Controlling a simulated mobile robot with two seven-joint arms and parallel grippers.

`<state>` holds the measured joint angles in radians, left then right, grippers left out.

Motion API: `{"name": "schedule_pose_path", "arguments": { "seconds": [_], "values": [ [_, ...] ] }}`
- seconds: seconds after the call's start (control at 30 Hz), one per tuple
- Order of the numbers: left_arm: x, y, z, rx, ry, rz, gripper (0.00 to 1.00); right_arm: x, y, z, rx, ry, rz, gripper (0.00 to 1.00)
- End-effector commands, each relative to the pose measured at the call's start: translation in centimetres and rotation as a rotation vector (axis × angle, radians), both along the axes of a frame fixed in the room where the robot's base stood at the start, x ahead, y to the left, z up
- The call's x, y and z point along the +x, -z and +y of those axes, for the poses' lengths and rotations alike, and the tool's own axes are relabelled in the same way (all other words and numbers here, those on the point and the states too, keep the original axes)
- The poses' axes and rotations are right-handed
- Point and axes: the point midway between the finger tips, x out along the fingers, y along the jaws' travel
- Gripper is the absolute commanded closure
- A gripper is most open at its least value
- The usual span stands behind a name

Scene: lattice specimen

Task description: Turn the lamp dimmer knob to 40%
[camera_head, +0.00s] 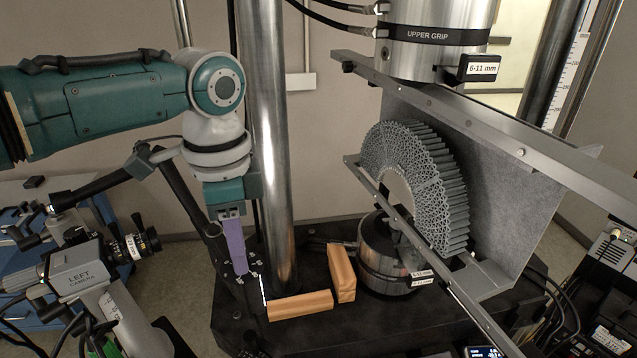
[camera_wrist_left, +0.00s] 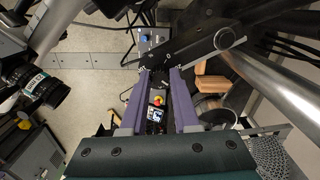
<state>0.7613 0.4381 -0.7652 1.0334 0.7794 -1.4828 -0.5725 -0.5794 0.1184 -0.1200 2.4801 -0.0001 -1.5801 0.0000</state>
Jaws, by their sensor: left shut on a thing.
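My left gripper (camera_head: 241,270) has purple fingers pointing down at a black lamp housing (camera_head: 254,282) with small white marks. A bright white lit strip (camera_head: 264,291) shows at the housing's edge. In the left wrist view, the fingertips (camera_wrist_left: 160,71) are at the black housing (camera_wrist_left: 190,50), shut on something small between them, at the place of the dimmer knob. The knob itself is hidden by the fingers, and its setting cannot be read. My right gripper is not in view.
A steel column (camera_head: 265,150) stands close behind my gripper. A grey lattice arch (camera_head: 425,175) sits in the test machine at right. A camera (camera_head: 85,262) stands at left.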

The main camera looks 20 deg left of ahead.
Motion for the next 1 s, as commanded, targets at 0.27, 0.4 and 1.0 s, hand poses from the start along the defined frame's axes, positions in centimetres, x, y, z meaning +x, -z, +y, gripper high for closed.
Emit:
{"name": "schedule_pose_path", "arguments": {
  "seconds": [0.27,0.4,1.0],
  "values": [
    [0.0,-0.02,-0.05,-0.001,-0.035,0.0,1.0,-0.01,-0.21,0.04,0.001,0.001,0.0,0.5],
    [0.01,-0.01,-0.04,-0.001,-0.036,0.0,1.0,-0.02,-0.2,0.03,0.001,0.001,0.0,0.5],
    [0.01,-0.01,-0.02,-0.001,-0.035,-0.001,0.41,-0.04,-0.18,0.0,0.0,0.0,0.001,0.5]
  ]
}}
